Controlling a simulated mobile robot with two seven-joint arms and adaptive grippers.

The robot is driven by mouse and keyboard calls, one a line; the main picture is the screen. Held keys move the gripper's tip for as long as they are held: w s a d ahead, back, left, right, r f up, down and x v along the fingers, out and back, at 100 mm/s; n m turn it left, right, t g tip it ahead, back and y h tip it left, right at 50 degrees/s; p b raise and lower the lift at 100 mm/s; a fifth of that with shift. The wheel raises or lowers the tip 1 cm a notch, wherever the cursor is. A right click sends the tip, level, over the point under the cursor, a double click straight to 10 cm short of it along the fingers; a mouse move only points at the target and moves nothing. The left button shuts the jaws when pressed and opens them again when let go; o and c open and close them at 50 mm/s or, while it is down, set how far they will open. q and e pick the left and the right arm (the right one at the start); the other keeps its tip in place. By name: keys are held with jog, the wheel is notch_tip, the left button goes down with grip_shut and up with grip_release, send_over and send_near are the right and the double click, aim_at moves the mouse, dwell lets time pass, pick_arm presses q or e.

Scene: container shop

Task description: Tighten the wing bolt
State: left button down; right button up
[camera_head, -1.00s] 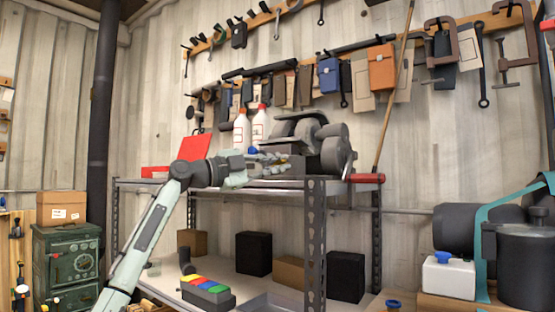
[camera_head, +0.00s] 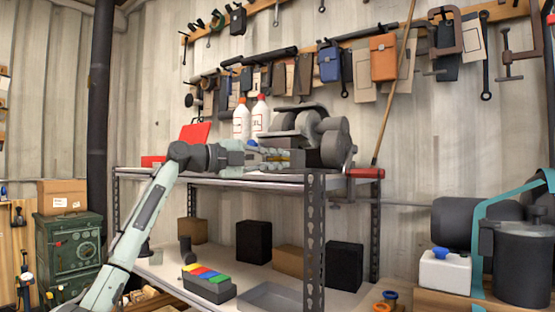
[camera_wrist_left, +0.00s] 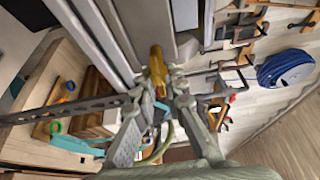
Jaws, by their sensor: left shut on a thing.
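A grey machine with rounded parts (camera_head: 325,135) stands on the top shelf. My left gripper (camera_head: 283,158) reaches in from the left and is at the machine's left side. In the left wrist view, a brass-yellow wing bolt (camera_wrist_left: 157,62) points up between the fingertips of my left gripper (camera_wrist_left: 163,88). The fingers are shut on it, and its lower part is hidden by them. In the head view the wing bolt is mostly hidden by the fingers. My right gripper is not in view.
Two white bottles (camera_head: 241,124) stand behind the forearm on the metal shelf (camera_head: 225,180). A red handle (camera_head: 365,173) sticks out at the shelf's right end. The lower shelf holds dark boxes (camera_head: 254,242). Tools hang on the wall behind.

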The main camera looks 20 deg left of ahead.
pick_arm(q)
jog(key=c, duration=1.7)
grip_release()
jog(key=v, duration=1.2)
